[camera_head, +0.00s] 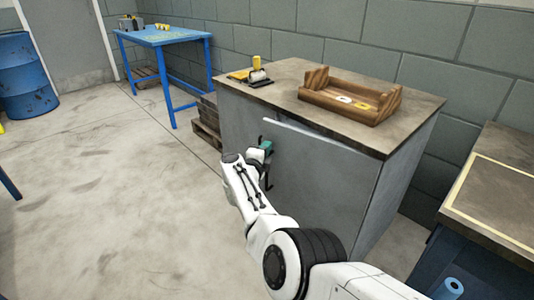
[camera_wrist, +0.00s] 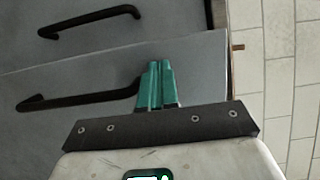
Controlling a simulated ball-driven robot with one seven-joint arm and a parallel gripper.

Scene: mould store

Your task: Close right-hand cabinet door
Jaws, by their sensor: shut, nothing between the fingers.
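The right-hand cabinet door (camera_head: 320,180) is a plain grey panel, standing slightly ajar; its white top edge sits out from the cabinet front in the head view. In the wrist view the door (camera_wrist: 190,75) fills the middle, with its black bar handle (camera_wrist: 75,101) running sideways. My gripper (camera_head: 267,146) is at the door's upper free edge, its green fingers together and empty. In the wrist view the fingers (camera_wrist: 155,68) are beside the handle's right end; whether they touch the door or handle I cannot tell. My arm hides part of the door's lower left.
The left-hand door (camera_wrist: 120,30) has its own black handle (camera_wrist: 88,21). A wooden tray (camera_head: 350,98) and a yellow-capped item (camera_head: 257,65) stand on the cabinet top (camera_head: 290,78). A dark bench (camera_head: 500,190) stands at right. Open floor (camera_head: 110,190) lies left.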

